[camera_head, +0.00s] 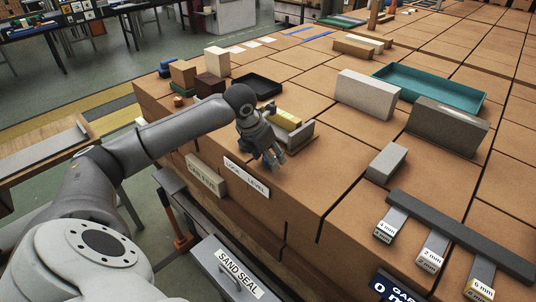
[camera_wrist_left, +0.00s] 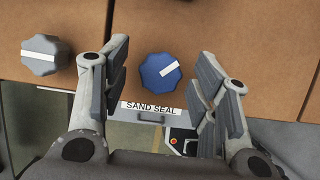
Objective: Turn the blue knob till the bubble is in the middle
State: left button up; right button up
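The blue knob (camera_wrist_left: 156,77) shows in the left wrist view on the brown block face, with a white pointer mark slanting to the upper right. My left gripper (camera_wrist_left: 163,69) is open, with one finger on each side of the knob and visible gaps. In the head view my left gripper (camera_head: 270,156) is above the LOCK and LEVEL label (camera_head: 247,177) and hides the blue knob. A yellow part (camera_head: 285,119), perhaps the level, sits in a grey holder just behind the gripper. I cannot make out the bubble. My right gripper is not in view.
A grey knob (camera_wrist_left: 42,55) with a white mark is left of the blue one. Below are the SAND SEAL panel (camera_head: 236,272) and a red button (camera_wrist_left: 174,141). A black tray (camera_head: 259,86), a teal tray (camera_head: 430,86) and grey blocks stand on the brown blocks.

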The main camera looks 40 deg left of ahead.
pick_arm(q)
jog(key=c, duration=0.9)
